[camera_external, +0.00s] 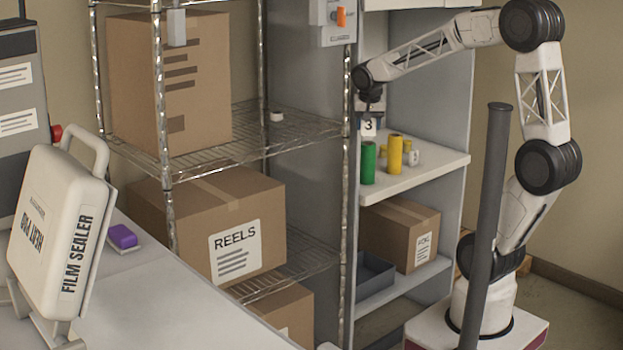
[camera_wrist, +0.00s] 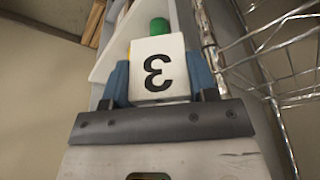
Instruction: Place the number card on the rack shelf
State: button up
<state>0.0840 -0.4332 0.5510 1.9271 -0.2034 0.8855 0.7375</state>
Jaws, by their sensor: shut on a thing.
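The white rack shelf (camera_external: 425,172) carries a green cylinder (camera_external: 368,162), a yellow cylinder (camera_external: 395,155) and a small pale item with yellow (camera_external: 411,155). I cannot tell whether the card is over the shelf or in front of it.
A wire rack (camera_external: 250,135) with cardboard boxes stands left of the shelf unit, its post (camera_external: 346,200) close to my gripper. A lower shelf holds a box (camera_external: 400,235) and a dark tray (camera_external: 374,275). A dark pole (camera_external: 487,220) stands before my arm. The middle shelf's right part is bare.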

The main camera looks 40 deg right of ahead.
jog(key=w+d+f, duration=0.2)
jog(key=w+d, duration=0.1)
jog(key=d, duration=1.3)
jog(key=w+d+f, duration=0.2)
jog(key=w+d, duration=0.1)
jog(key=d, duration=1.3)
jog(key=w+d+f, duration=0.2)
jog(key=w+d, duration=0.1)
jog(key=d, duration=1.3)
jog(key=shift+d, duration=0.4)
